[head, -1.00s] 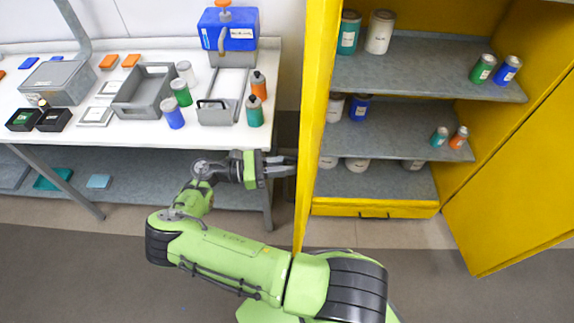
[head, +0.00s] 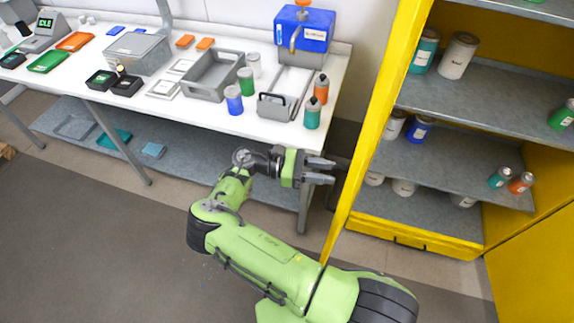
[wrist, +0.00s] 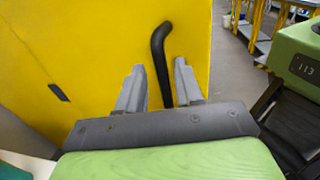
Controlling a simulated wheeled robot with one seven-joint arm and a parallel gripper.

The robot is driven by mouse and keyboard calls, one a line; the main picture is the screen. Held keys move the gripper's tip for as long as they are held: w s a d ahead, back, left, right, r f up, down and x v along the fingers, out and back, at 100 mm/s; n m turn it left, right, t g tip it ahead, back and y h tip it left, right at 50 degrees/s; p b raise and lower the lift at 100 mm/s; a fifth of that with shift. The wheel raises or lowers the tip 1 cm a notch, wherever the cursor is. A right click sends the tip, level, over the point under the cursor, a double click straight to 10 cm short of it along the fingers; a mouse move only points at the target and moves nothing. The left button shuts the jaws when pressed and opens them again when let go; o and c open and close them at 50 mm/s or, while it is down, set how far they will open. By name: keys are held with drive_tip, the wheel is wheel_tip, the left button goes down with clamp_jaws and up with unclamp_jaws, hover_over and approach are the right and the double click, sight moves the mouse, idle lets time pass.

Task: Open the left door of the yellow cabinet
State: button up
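The yellow cabinet (head: 400,232) stands at the right of the head view with its shelves exposed. Its left door (head: 382,110) stands swung out and shows nearly edge-on; its outer yellow face (wrist: 90,50) fills much of the wrist view. A black bent handle (wrist: 161,50) is on that face. My gripper (head: 330,171) is on the outer side of this door, left of it in the head view. In the wrist view my gripper (wrist: 160,85) is open, with the handle's lower part between its two fingers and gaps on both sides. The handle is hidden in the head view.
A white workbench (head: 205,110) with bins, bottles and a blue device (head: 303,35) stands left of the door. Cans stand on the cabinet shelves. The cabinet's right door (head: 540,275) is also open. Grey floor (head: 90,240) is free at the left.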

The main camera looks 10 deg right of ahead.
drive_tip(key=b+v, duration=0.3)
drive_tip(key=v, duration=1)
drive_tip(key=shift+a+b, duration=0.25)
drive_tip(key=shift+b, duration=0.05)
drive_tip(key=shift+f, duration=0.1)
